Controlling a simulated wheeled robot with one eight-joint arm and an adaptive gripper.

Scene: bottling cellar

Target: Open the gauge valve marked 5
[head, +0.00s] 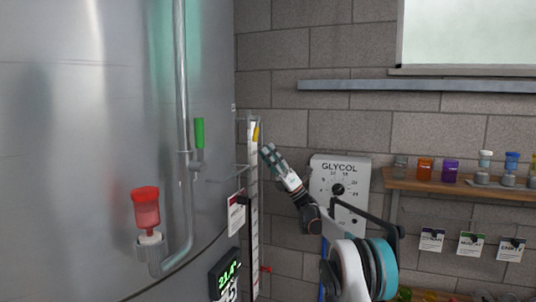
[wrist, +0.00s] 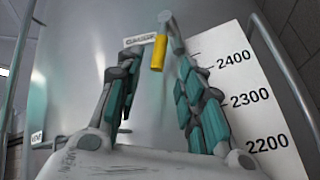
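A yellow valve handle (head: 256,132) hangs at the top of the white gauge board, on the side of the steel tank. In the wrist view the yellow handle (wrist: 158,55) hangs down from a grey valve body, ahead of my gripper and in line with the gap between its fingers. My gripper (head: 269,151) is just right of and slightly below the handle in the head view. In the wrist view the fingers of my gripper (wrist: 152,65) are apart, with nothing between them that I can tell is held. A small label beside the handle is too blurred to read; I see no clear 5.
The gauge board (wrist: 235,75) reads 2400, 2300, 2200. A green lever (head: 199,132) and a red-topped fitting (head: 146,208) sit on the tank's piping. A small red handle (head: 265,269) is low on the gauge. The GLYCOL box (head: 322,187) and shelf (head: 440,186) stand right.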

